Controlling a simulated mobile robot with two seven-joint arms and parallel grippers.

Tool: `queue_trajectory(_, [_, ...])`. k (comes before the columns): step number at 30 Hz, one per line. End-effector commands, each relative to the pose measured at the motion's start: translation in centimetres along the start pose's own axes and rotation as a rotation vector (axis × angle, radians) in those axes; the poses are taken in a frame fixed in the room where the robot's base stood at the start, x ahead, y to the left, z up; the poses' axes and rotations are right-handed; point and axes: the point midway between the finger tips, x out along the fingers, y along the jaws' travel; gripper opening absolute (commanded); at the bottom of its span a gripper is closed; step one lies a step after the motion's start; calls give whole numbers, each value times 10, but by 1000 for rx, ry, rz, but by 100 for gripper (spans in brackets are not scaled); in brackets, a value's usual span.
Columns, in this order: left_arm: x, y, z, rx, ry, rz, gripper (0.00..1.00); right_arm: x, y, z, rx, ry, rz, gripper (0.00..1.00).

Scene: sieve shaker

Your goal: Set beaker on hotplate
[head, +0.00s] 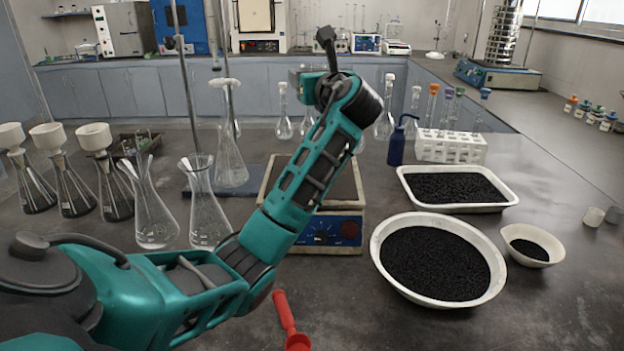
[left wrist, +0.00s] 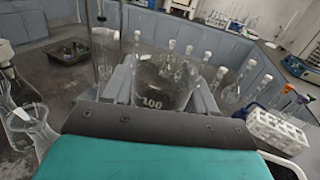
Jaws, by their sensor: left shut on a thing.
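The hotplate (head: 328,233) stands in the middle of the bench in the head view, with a dark top and a blue front panel. My left arm crosses in front of it and hides part of its top. In the left wrist view my left gripper (left wrist: 163,88) is shut on a clear glass beaker (left wrist: 160,101) marked 100, one finger on each side. The beaker looks upright and empty. In the head view the beaker and the gripper's fingers are hidden behind my arm. The hotplate cannot be made out in the wrist view. My right gripper is not in view.
Conical flasks (head: 155,222) stand left of the hotplate, near a stand-held flask (head: 231,165). Right of it are a large bowl (head: 379,262) of black grains, a white tray (head: 459,208), a blue wash bottle (head: 396,148) and a tube rack (head: 450,147). Volumetric flasks (head: 284,128) stand behind.

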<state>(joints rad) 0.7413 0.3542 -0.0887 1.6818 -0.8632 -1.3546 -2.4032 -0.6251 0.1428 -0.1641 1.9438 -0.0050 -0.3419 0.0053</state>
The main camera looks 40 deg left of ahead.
Motion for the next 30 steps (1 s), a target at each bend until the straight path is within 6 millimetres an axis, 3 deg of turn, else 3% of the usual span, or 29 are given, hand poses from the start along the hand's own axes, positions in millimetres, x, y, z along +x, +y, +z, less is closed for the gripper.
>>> queue_trajectory(5, [4,3,-16,5,1,19,23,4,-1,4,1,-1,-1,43])
queue_trajectory(18, [4,3,-122,4,0,17,23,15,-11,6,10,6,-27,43])
queue_trajectory(26, [4,3,-143,3,-2,16,23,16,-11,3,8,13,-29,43])
queue_trajectory(30, [4,3,-167,4,0,16,23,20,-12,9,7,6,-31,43])
